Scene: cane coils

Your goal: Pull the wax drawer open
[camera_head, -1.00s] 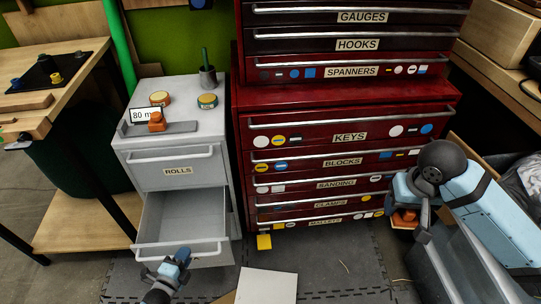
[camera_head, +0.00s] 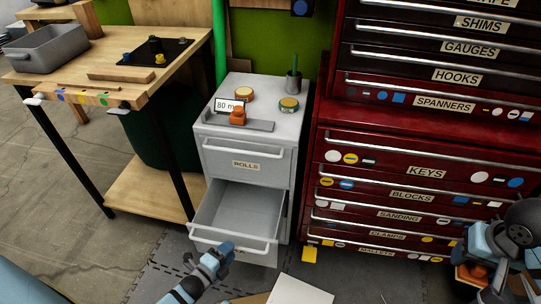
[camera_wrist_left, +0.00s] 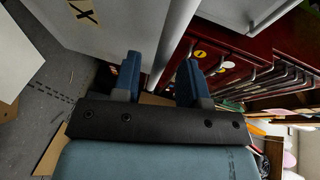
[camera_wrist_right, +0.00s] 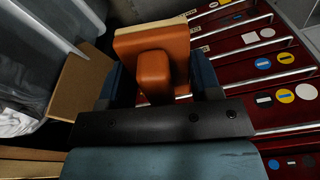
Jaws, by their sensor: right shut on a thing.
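The lower drawer (camera_head: 222,215) of the grey cabinet stands pulled out, its inside bare. Its bar handle (camera_head: 262,247) runs across the front. My left gripper (camera_head: 222,252) is at the drawer front by the handle. In its wrist view its jaws (camera_wrist_left: 160,78) are apart, with the bar (camera_wrist_left: 176,38) running between them and no clear contact. My right gripper (camera_wrist_right: 153,85) is shut on an orange block-like thing (camera_wrist_right: 160,45), at the right in the head view.
The closed ROLLS drawer (camera_head: 270,170) is above. The cabinet top (camera_head: 215,90) holds tins, a cup, an orange item and an 80 m sign. A red tool chest (camera_head: 335,185) stands right, a wooden bench (camera_head: 120,82) left. A pale sheet (camera_head: 300,292) lies on the floor.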

